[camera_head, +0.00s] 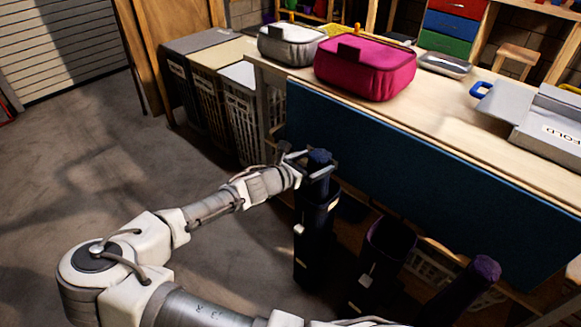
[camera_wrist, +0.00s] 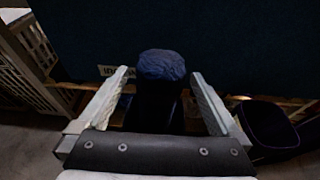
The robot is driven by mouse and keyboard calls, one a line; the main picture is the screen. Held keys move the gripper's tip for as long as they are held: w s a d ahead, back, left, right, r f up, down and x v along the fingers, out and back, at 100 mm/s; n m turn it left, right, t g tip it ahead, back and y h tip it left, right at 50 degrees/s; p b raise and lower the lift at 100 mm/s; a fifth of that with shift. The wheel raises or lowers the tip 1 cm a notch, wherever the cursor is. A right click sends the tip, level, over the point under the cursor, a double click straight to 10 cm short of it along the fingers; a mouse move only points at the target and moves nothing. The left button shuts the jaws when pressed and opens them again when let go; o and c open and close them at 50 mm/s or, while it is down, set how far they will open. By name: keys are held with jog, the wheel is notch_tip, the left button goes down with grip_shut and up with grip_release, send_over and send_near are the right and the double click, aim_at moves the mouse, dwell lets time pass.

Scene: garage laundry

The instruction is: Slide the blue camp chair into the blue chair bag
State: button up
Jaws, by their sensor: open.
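The blue camp chair (camera_head: 320,157) is a rolled, upright dark-blue bundle. Its top sticks up above the mouth of the dark blue chair bag (camera_head: 314,235), which stands upright in front of the counter. The chair's lower part is hidden, apparently inside the bag. My gripper (camera_head: 314,168) is open at the chair's top, with a finger on each side. In the wrist view, the chair's rounded top (camera_wrist: 161,65) lies between the two spread fingers (camera_wrist: 159,78), with visible gaps at both sides.
A dark bag with an open mouth (camera_head: 390,243) and a purple-topped bundle (camera_head: 483,270) stand to the right. A counter (camera_head: 450,115) holds a pink case (camera_head: 365,68) and a grey case (camera_head: 291,44). Laundry hampers (camera_head: 207,98) stand behind left. The floor at left is clear.

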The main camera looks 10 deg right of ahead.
jog(key=p+v, duration=0.2)
jog(key=v, duration=0.9)
jog(key=shift+r+p, duration=0.2)
jog(key=shift+p, duration=0.1)
jog(key=s+d+m+g+y, duration=0.3)
jog(key=s+m+g+y, duration=0.45)
jog(key=s+m, duration=0.55)
jog(key=s+r+m+t+y, duration=0.2)
jog(key=s+r+m, duration=0.35)
jog(key=r, duration=0.55)
jog(key=s+r+m+t+y, duration=0.3)
jog(key=s+r+m, duration=0.25)
jog(key=r, duration=0.55)
notch_tip(320, 180, up, 17)
jog(key=p, duration=1.6)
jog(key=shift+a+m+p, duration=0.35)
jog(key=shift+a+m, duration=0.05)
jog(key=shift+a, duration=0.05)
jog(key=shift+d+f, duration=0.1)
jog(key=shift+d, duration=0.05)
